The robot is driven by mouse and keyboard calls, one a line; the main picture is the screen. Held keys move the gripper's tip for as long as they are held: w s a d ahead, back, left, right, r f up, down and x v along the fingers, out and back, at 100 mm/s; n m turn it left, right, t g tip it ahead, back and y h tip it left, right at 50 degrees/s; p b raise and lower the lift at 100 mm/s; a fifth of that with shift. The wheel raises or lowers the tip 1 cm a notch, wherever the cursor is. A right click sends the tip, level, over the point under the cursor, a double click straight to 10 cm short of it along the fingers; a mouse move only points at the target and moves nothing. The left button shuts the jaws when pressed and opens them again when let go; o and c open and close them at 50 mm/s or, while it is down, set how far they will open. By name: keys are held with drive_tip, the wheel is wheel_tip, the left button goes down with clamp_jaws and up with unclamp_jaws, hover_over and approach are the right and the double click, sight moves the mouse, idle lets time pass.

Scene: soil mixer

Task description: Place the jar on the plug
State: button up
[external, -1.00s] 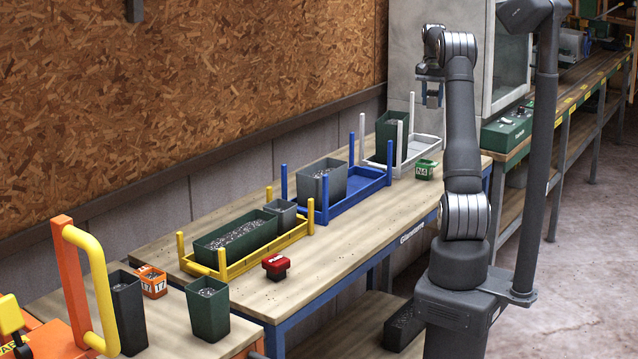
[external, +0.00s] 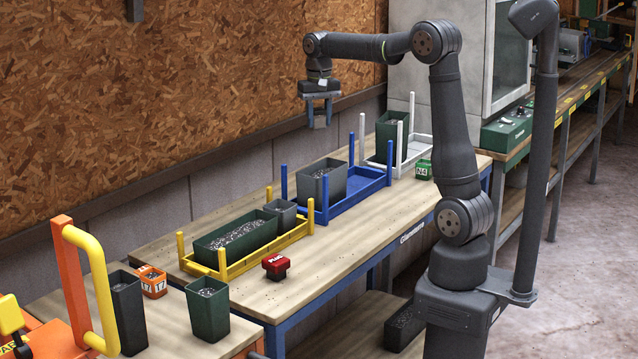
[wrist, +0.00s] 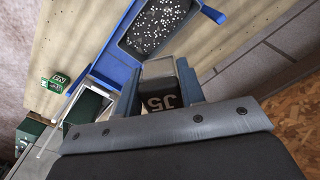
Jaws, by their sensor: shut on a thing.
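My gripper (external: 319,112) is above the back edge of the table, over the blue rack, in the external view. In the wrist view the fingers (wrist: 160,92) are shut on a small dark jar (wrist: 159,99) marked J5, with a grey end. In the external view the jar is too small and dark to make out clearly. The red plug (external: 276,267), a block with white lettering, sits on the table in front of the yellow rack, to the left of and well below my gripper. The wrist view does not show the plug.
Yellow (external: 225,277), blue (external: 367,186) and white (external: 420,152) racks with upright posts hold pots. A green block (external: 424,169) stands at right. An orange block (external: 152,283) and pots (external: 207,312) stand at left. The table front (external: 330,255) is clear.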

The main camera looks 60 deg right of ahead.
drive_tip(key=s+a+n, duration=0.2)
drive_tip(key=a, duration=0.6)
drive_tip(key=s+a+n, duration=0.1)
drive_tip(key=s+a, duration=0.2)
drive_tip(key=a, duration=0.5)
drive_tip(key=n, duration=0.4)
hover_over(279, 260)
drive_tip(key=d, duration=0.1)
wheel_tip(279, 260, down, 13)
drive_tip(key=shift+w+f, duration=0.15)
drive_tip(key=shift+a+f, duration=0.4)
drive_tip(key=shift+a, duration=0.1)
drive_tip(key=shift+f, duration=1.9)
drive_tip(key=shift+f, duration=0.1)
drive_tip(key=o, duration=1)
